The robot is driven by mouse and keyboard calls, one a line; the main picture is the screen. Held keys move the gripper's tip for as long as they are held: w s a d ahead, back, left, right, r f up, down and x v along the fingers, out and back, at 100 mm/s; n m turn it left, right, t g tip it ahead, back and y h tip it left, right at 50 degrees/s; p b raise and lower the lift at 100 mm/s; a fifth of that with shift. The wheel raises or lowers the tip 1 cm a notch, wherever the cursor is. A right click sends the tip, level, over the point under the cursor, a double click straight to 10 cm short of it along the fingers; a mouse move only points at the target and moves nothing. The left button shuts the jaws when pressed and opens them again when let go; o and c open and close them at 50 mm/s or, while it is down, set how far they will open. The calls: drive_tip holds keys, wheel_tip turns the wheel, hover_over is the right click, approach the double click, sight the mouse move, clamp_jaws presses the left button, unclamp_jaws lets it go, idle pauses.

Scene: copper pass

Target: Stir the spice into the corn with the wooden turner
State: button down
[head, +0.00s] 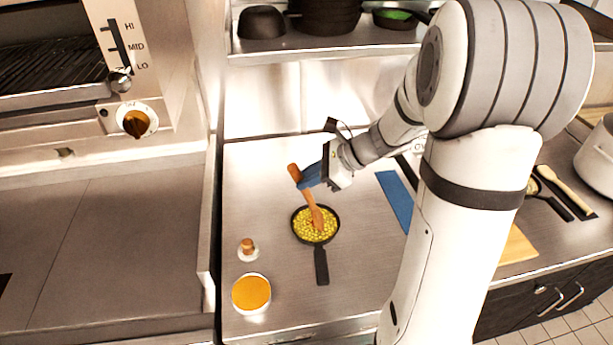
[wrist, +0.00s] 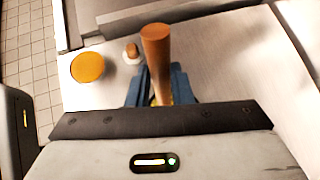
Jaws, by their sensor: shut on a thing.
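The wooden turner (head: 313,210) is held tilted in my gripper (head: 306,178), which is shut on its handle. Its lower end is in the yellow corn (head: 318,233) in a small black pan (head: 321,262) on the steel counter. In the wrist view the turner's handle (wrist: 156,55) stands up between the blue fingers of my gripper (wrist: 160,88) and hides the pan. I cannot make out any spice on the corn. A small jar with a brown cork-like top (head: 248,248) stands left of the pan; it also shows in the wrist view (wrist: 132,52).
A round container with an orange top (head: 252,292) stands at the front left, near the pan's handle. A blue strip (head: 394,200) lies to the right. A wooden board (head: 518,246) and a pot (head: 597,158) are farther right, beyond my arm. A shelf (head: 320,45) with dark bowls hangs above.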

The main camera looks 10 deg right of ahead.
drive_tip(key=shift+f+b, duration=0.3)
drive_tip(key=shift+f, duration=0.15)
drive_tip(key=shift+w+d+p, duration=0.65)
drive_tip(key=shift+w+d, duration=0.2)
drive_tip(key=shift+d, duration=2.55)
drive_tip(key=shift+s+a+f+b, duration=0.15)
drive_tip(key=shift+a+b, duration=0.1)
drive_tip(key=shift+a, duration=1.5)
drive_tip(key=shift+s+a+r+b, duration=0.1)
drive_tip(key=shift+s+a+b, duration=0.1)
drive_tip(key=shift+a, duration=1.55)
drive_tip(key=w+d+p, duration=0.1)
drive_tip(key=d, duration=0.6)
drive_tip(key=shift+w+f, duration=0.15)
drive_tip(key=shift+w, duration=0.2)
